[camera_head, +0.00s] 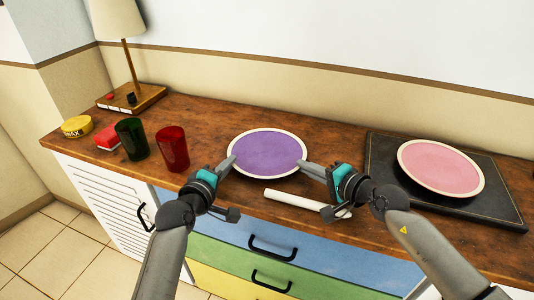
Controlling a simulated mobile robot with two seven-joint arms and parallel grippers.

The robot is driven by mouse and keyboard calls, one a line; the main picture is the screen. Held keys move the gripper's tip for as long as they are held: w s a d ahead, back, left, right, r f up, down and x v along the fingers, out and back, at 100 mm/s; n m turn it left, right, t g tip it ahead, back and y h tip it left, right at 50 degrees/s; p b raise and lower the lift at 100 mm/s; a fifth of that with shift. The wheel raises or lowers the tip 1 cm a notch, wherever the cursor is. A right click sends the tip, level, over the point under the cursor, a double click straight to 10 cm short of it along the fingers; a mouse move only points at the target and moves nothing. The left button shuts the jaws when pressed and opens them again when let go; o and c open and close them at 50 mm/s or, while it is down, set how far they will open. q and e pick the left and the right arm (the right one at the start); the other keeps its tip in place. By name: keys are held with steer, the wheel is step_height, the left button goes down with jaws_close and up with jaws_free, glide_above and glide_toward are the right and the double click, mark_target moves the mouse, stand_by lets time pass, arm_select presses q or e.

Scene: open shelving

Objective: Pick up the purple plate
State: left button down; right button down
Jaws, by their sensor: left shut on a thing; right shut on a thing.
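The purple plate (268,153) has a cream rim and shows near the middle of the wooden counter. My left gripper (229,163) is shut on the plate's left rim. My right gripper (304,165) is shut on its right rim. The plate lies between the two grippers, face up. Whether it touches the counter or is slightly above it, I cannot tell.
A white stick-like object (293,199) lies in front of the plate. A pink plate (440,167) rests on a dark board (383,178) at right.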

arm_select(q)
steer(key=shift+r, duration=0.1)
stand_by(0.3)
